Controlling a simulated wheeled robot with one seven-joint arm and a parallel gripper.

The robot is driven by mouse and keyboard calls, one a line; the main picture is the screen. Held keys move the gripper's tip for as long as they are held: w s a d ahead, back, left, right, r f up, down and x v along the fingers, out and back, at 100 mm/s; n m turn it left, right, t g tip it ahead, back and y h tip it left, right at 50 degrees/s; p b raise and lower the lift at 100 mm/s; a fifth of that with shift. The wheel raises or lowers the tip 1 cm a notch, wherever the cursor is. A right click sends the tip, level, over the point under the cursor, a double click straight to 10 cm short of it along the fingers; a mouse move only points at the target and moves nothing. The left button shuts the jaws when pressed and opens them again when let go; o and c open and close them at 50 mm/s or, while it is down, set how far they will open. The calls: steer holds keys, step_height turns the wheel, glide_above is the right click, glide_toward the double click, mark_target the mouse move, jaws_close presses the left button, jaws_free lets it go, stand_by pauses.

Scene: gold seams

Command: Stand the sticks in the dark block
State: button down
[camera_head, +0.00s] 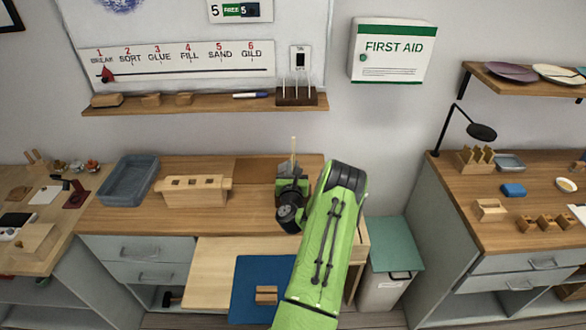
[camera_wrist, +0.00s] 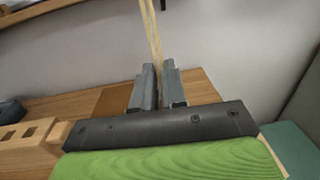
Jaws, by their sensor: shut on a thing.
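My gripper (camera_head: 291,172) is above the wooden worktop and shut on a thin pale stick (camera_head: 293,147). In the wrist view the stick (camera_wrist: 151,28) rises from between the two grey fingers (camera_wrist: 158,80), tilted slightly in that picture. The dark block (camera_head: 296,97) sits at the right end of the wall shelf, above and behind my gripper, with thin pale sticks standing upright in it. A light wooden block with holes in its top (camera_head: 195,191) is on the worktop left of my gripper. Its end also shows in the wrist view (camera_wrist: 35,140). The stick's lower end is hidden by my gripper.
The wall shelf (camera_head: 215,104) also holds wooden pieces and a marker (camera_head: 250,95). A blue-grey tray (camera_head: 129,181) is on the worktop's left. A blue mat (camera_head: 256,285) with a small wooden block (camera_head: 266,295) lies in front. A first aid box (camera_head: 391,51) hangs right of the shelf.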

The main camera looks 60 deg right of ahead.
steer(key=shift+f+b, duration=1.85)
steer(key=shift+f, duration=0.15)
steer(key=c, duration=1.1)
jaws_free()
steer(key=b+v, duration=0.9)
steer(key=b, duration=0.4)
steer(key=shift+r, duration=0.1)
